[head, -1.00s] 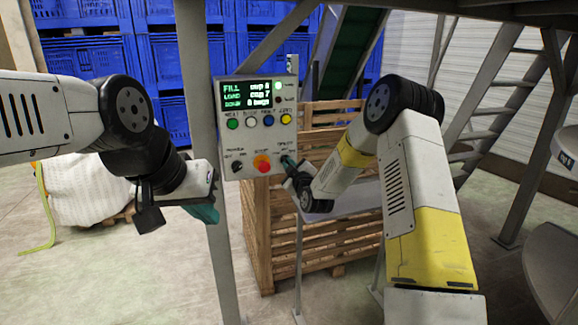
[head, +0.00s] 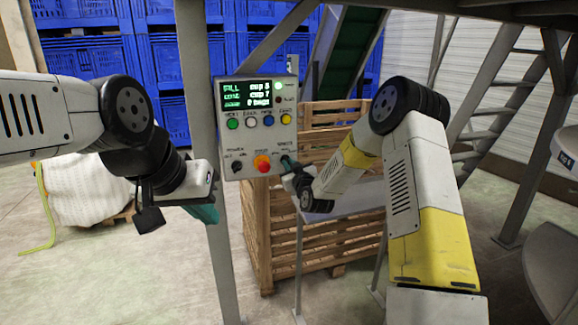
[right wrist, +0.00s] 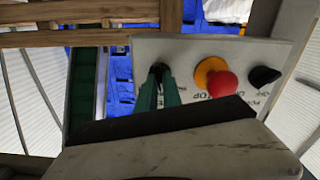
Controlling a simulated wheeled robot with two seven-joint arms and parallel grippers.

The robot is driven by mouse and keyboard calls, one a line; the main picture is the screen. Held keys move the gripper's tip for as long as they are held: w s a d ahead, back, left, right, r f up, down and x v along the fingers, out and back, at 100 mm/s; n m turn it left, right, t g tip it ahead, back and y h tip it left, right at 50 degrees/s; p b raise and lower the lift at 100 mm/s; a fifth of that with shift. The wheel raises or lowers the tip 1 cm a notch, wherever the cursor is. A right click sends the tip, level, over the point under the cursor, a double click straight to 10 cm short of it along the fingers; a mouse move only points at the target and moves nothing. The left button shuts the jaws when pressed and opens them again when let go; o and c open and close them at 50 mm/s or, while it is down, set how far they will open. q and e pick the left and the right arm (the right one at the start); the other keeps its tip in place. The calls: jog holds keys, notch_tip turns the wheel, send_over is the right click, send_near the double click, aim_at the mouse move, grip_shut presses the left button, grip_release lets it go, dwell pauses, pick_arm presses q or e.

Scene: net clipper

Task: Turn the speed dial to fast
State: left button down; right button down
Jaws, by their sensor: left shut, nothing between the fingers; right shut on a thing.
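The grey control panel (head: 230,160) is mounted on a post in the middle of the head view. The speed dial (right wrist: 158,67) is a dark knob at the panel's lower right corner in the head view, mostly hidden there by my right gripper (head: 287,163). In the right wrist view the green fingers of my right gripper (right wrist: 159,82) are shut on the dial, one on each side. The dial's pointer and its marks are too covered to read. My left gripper (head: 206,212) is shut and empty, left of the post and below the panel.
The panel also has a red stop button (head: 262,163) on a yellow-orange base, a black power knob (head: 237,166), a row of coloured buttons and a lit screen (head: 245,95). A wooden crate (head: 335,245) stands behind. Blue bins (head: 95,65) are stacked at the back.

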jog(key=m, duration=1.1)
jog(key=shift+f+m, duration=0.1)
jog(key=shift+m, duration=0.2)
dwell(0.4)
jog(key=c, duration=1.5)
grip_release()
jog(key=shift+s+d, duration=0.1)
jog(key=v, duration=0.7)
jog(key=shift+s, duration=0.3)
